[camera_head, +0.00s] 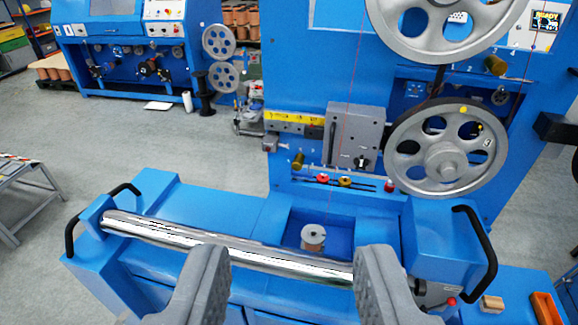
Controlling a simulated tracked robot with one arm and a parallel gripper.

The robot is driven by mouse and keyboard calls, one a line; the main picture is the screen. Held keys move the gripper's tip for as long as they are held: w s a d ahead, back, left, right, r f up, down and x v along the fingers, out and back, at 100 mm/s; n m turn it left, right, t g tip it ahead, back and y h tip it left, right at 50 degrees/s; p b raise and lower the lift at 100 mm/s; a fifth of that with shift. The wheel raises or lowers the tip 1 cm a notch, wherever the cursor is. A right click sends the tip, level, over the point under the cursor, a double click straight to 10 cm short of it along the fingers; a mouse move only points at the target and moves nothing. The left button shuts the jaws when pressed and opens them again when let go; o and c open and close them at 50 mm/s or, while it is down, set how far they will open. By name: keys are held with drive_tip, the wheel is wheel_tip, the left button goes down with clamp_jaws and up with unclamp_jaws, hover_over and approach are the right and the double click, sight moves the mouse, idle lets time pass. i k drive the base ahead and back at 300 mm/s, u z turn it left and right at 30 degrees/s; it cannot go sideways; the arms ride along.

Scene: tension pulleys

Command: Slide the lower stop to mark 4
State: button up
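My gripper (293,262) is open and empty, its two grey fingers wide apart at the bottom of the view. A yellow scale strip (292,117) with small marks runs across the blue machine, left of a grey block (356,137). The numbers on the strip are too small to read. A small grey piece (270,143) sits below the strip's left end. A brass knob (297,161) is below the strip, nearer the grey block. I cannot tell for sure which part is the lower stop. My gripper is apart from all of these.
Two large spoked pulleys, the upper (444,22) and the lower (446,148), stand at the right with a thin red line. A chrome bar (230,248) crosses the front, with a spool (313,237) behind it. Black handles (478,250) stick up at the sides.

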sight(297, 164)
drive_tip(key=i, duration=1.65)
drive_tip(key=z, duration=0.05)
